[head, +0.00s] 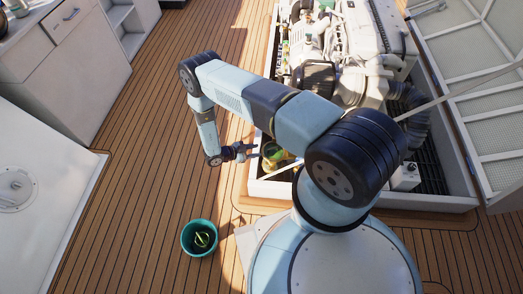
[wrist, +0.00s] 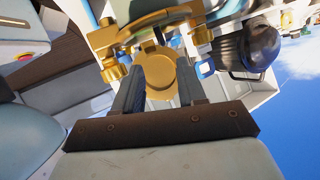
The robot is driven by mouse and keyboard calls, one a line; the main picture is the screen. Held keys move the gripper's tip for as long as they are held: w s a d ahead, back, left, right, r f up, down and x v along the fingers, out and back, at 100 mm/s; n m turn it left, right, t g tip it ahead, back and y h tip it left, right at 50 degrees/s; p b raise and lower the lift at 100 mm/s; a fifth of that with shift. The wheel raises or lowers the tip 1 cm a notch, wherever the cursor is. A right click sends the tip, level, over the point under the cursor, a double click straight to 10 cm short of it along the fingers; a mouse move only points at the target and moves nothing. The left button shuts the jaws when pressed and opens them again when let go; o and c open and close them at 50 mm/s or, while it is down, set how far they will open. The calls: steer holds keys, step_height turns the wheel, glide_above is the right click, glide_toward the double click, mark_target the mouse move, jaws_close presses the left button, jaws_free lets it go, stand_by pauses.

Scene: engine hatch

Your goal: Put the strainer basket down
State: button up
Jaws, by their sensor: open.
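My gripper (head: 250,151) is at the left edge of the engine hatch, pointing right toward a yellow-green round fitting (head: 273,155). In the wrist view my gripper (wrist: 159,80) has its two fingers apart, with a brass part (wrist: 160,72) showing between or beyond them. I cannot tell whether the fingers touch it. A teal bucket (head: 187,240) stands on the deck, with a yellow-green looped item (head: 203,239) inside. That item may be the strainer basket, but it is too small to tell for sure.
The engine (head: 345,45) fills the open hatch, with its white coaming (head: 258,187) around it. A raised hatch cover (head: 490,110) stands at the right. White cabinets (head: 75,70) line the left.

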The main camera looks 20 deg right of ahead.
steer(key=w+a+r+n+t+y, duration=0.25)
steer(key=w+a+r+y, duration=0.2)
steer(key=w+r, duration=0.8)
steer(key=w+a+r+n+t+y, duration=0.1)
steer(key=w+a+r+t+y, duration=0.35)
steer(key=w+r, duration=0.75)
step_height(320, 180, up, 32)
steer(key=w+a+n+y, duration=0.2)
steer(key=n+y, duration=0.3)
steer(key=s+d+r+n+y, duration=0.1)
steer(key=s+d+r+n, duration=0.2)
steer(key=s+r, duration=0.7)
steer(key=s+d+r+n+y, duration=0.2)
steer(key=s+d+r+n, duration=0.15)
steer(key=s+r, duration=0.55)
steer(key=s+d+r+n+g+h, duration=0.1)
steer(key=s+d, duration=0.3)
steer(key=s, duration=0.5)
steer(key=s+d+r+n+h, duration=0.1)
steer(key=s+d, duration=0.3)
steer(key=s, duration=0.6)
steer(key=s+d+r+n+g+h, duration=0.1)
steer(key=s+d+r+n, duration=0.1)
steer(key=s, duration=0.7)
steer(key=shift+s+d+r+g, duration=0.35)
steer(key=shift+d+r, duration=0.4)
steer(key=shift+d, duration=0.35)
